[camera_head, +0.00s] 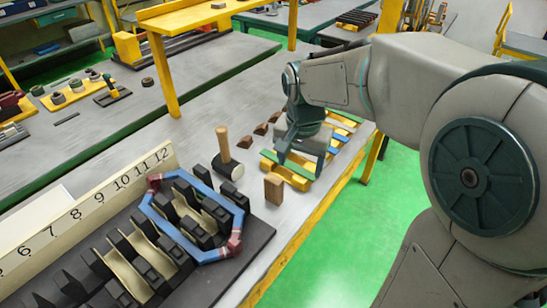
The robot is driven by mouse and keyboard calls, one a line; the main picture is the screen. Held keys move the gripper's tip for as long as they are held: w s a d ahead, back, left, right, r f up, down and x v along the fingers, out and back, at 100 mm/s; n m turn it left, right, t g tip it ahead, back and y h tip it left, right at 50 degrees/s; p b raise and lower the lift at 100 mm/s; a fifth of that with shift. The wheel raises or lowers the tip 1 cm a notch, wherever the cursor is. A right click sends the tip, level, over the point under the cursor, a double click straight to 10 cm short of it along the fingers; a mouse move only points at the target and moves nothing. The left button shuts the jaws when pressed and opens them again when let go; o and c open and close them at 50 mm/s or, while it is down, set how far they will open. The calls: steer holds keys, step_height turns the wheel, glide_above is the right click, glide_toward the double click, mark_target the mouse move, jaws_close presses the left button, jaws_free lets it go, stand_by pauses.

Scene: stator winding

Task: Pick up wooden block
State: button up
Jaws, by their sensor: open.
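A brown wooden block (274,188) stands upright on the grey workbench (262,212), near its right edge. My gripper (300,163) is open above the bench, just behind and to the right of the block in the picture, over the yellow and green strips. It appears apart from the block, with nothing seen between its fingers. The exact gap to the block cannot be told. The arm comes in from the right and hides part of the bench behind the gripper.
A mallet (225,147) with a wooden handle stands left of the block. The stator fixture (230,265) with a blue coil (212,255) and a numbered board (75,225) fill the front left. Yellow and green strips (290,175) lie behind the block. Green floor lies right.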

mark_target(274, 188)
steer(key=w+a, duration=0.2)
steer(key=w+a+f+m, duration=0.1)
steer(key=a, duration=0.1)
steer(key=w+a+m+g, duration=0.1)
steer(key=w+a, duration=0.1)
steer(key=shift+w+f+p, duration=0.3)
steer(key=shift+f+p, duration=0.1)
steer(key=shift+m, duration=0.3)
step_height(274, 188, down, 8)
steer(key=shift+f+p, duration=0.2)
steer(key=shift+p, duration=0.1)
steer(key=shift+s+d+f+p, duration=0.15)
steer(key=shift+f+p, duration=0.15)
steer(key=shift+f, duration=1.05)
steer(key=shift+s+f+p, duration=0.1)
steer(key=shift+f+p, duration=0.2)
steer(key=shift+f, duration=1.05)
steer(key=c, duration=1.4)
steer(key=shift+o, duration=0.2)
steer(key=shift+r, duration=0.1)
